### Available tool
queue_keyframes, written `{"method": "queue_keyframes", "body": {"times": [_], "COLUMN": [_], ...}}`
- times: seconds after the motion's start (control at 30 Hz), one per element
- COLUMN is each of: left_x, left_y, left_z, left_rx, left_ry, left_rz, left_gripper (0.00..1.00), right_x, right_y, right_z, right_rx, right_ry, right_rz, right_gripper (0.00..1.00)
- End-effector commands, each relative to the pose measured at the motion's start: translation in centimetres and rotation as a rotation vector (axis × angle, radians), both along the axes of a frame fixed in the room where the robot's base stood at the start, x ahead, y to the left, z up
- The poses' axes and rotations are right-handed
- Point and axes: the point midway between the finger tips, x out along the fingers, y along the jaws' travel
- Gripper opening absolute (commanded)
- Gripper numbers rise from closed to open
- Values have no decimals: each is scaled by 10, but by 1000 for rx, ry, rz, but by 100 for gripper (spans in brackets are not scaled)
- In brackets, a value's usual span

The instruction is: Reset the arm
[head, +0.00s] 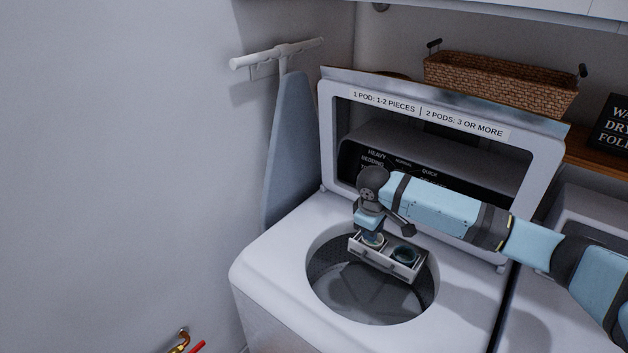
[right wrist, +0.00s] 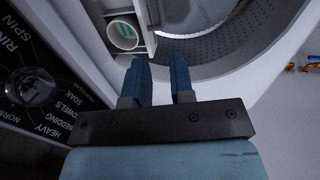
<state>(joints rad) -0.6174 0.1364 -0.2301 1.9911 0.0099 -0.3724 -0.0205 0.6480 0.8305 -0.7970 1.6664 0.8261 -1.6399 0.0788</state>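My right arm reaches in from the right over the open top-loading washer (head: 265,268). In the head view its hand points down above a small dispenser drawer (head: 385,264) at the drum opening (head: 365,300). In the right wrist view my right gripper (right wrist: 160,68) has its two dark blue fingers apart, with nothing between them. The drawer (right wrist: 146,42) shows beyond the fingertips, with a round white cup (right wrist: 123,35) in it. The fingertips look close to the drawer; whether they touch it cannot be told. My left gripper is in neither view.
The washer's raised lid (head: 330,125) stands behind the arm. A wicker basket (head: 500,82) sits on a shelf behind it. A folded ironing board (head: 288,145) hangs at the left wall. A second white machine (head: 560,325) stands at the right. The control panel (right wrist: 35,90) lies left of the fingers.

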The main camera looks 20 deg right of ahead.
Motion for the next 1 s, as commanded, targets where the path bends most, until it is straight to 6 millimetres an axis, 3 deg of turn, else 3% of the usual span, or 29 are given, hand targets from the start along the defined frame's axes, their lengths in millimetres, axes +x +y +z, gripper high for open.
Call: {"method": "queue_keyframes", "body": {"times": [0.17,0.27,0.33,0.5,0.7,0.83,1.0], "left_x": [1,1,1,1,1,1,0], "left_y": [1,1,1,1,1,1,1], "left_z": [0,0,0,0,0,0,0], "left_rx": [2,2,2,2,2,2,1], "left_ry": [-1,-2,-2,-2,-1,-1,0], "left_rz": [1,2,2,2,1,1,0], "left_gripper": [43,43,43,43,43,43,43], "right_x": [-3,-15,-32,-91,-163,-208,-254], "right_y": [5,28,55,127,177,187,179], "right_z": [-4,-17,-31,-59,-66,-62,-53], "right_rx": [5,26,53,152,259,304,311], "right_ry": [0,-3,-12,-57,-129,-174,-214], "right_rz": [8,40,74,139,108,32,-82], "right_gripper": [22,22,22,22,22,22,22]}}
